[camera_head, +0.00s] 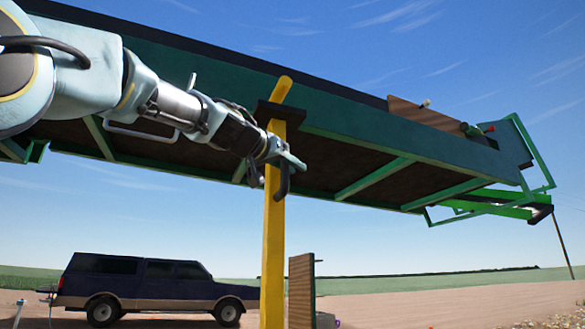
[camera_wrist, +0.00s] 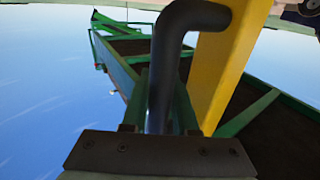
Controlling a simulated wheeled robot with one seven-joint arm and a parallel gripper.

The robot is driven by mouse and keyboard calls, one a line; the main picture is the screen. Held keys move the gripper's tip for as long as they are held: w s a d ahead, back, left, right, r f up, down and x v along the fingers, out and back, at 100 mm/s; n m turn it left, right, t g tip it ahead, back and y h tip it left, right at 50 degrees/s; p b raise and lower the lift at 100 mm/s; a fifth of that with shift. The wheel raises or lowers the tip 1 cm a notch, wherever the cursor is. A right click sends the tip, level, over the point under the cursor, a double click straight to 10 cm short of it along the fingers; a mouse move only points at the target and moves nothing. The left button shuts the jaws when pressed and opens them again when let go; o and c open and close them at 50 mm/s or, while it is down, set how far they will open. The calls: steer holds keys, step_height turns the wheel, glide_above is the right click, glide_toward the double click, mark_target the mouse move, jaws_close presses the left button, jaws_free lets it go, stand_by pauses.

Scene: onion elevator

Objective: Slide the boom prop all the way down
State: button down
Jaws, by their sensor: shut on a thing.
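The boom prop is a yellow post (camera_head: 273,235) standing upright under the dark green boom (camera_head: 350,117). Its rounded top pokes up through a dark collar (camera_head: 282,114) at the boom's side. The post also shows in the wrist view (camera_wrist: 226,60), to the right of a dark bent handle (camera_wrist: 165,70). My gripper (camera_head: 284,160) is at the post just below the collar. In the wrist view my gripper (camera_wrist: 160,108) has its fingers on both sides of the handle's straight part and is shut on it. The post's foot is below the picture.
The boom slopes across the top of the head view, with cross braces (camera_head: 375,178) beneath. A green frame (camera_head: 490,204) hangs at its right end. A dark blue vehicle (camera_head: 150,284) and a brown upright panel (camera_head: 301,290) stand behind. Open ground lies right.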

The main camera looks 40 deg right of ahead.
step_height(320, 180, down, 28)
steer(key=b, duration=2.9)
steer(key=shift+f, duration=0.25)
steer(key=c, duration=1)
jaws_free()
steer(key=b+v, duration=0.4)
steer(key=v, duration=0.6)
steer(key=shift+a, duration=0.35)
